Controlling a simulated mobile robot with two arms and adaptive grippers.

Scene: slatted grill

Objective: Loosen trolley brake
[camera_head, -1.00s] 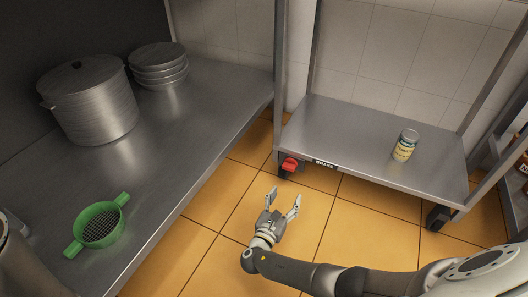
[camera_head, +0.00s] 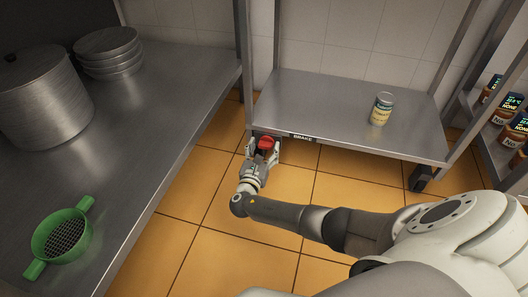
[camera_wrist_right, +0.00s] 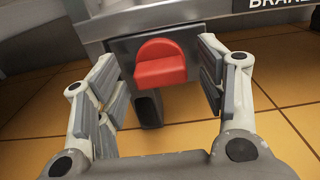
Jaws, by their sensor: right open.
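The red brake lever (camera_head: 266,143) sits at the near left corner of the trolley's metal shelf (camera_head: 340,110), beside a label reading BRAKE (camera_head: 302,138). In the right wrist view the red lever (camera_wrist_right: 160,62) stands out from the grey front, with a dark caster wheel (camera_wrist_right: 149,108) below it. My right gripper (camera_head: 262,150) is at the lever. Its fingers are open and stand to the left and right of the lever, with visible gaps on both sides. It is also seen in the right wrist view (camera_wrist_right: 158,80). My left gripper is not in view.
A steel counter (camera_head: 150,130) on the left holds a pot (camera_head: 45,100), stacked plates (camera_head: 108,52) and a green strainer (camera_head: 62,238). Several jars (camera_head: 510,120) stand on a shelf at right. Tiled floor lies open between.

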